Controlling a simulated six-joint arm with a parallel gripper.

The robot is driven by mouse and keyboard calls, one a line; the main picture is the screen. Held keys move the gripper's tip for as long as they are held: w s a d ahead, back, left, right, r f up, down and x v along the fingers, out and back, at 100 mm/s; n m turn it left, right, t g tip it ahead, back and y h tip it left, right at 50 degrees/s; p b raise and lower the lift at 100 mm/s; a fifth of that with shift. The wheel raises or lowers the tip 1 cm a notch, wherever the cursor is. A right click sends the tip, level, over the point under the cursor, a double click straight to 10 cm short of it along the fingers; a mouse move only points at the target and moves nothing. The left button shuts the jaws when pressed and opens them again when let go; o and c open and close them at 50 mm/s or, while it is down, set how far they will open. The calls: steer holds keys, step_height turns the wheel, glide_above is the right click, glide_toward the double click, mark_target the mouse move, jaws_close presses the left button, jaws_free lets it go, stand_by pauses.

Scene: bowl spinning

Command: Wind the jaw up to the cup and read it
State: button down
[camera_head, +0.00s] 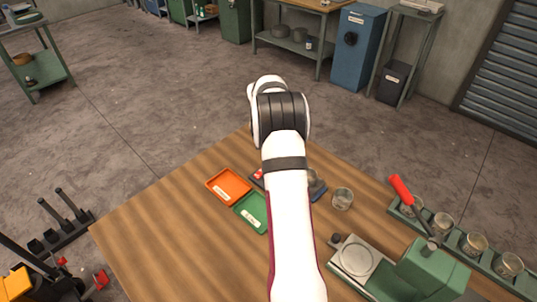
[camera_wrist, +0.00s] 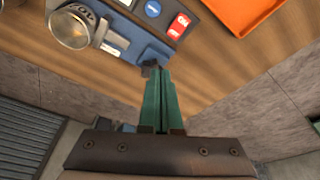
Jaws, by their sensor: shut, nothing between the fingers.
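A blue gauge device (camera_head: 318,188) sits on the wooden table, mostly hidden behind my arm in the head view. The cup (camera_head: 343,198) also shows right of my arm. My gripper (camera_wrist: 153,72) is shut and empty, its green fingertips at a small dark knob on the device's near edge. The reading is not legible.
An orange tray (camera_head: 228,186) and a green tray (camera_head: 252,211) lie left of my arm. A green machine (camera_head: 430,272) with a red-handled lever (camera_head: 400,190) stands at the right front, beside a rack of several cups (camera_head: 474,243). The table's left front is clear.

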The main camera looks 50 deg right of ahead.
steer(key=shift+r, duration=0.55)
steer(key=f, duration=0.2)
steer(key=s+d+f, duration=0.1)
steer(key=f, duration=0.1)
steer(key=s+f, duration=0.1)
steer(key=f, duration=0.1)
steer(key=shift+d, duration=0.25)
steer(key=shift+w+d, duration=0.2)
stand_by(0.5)
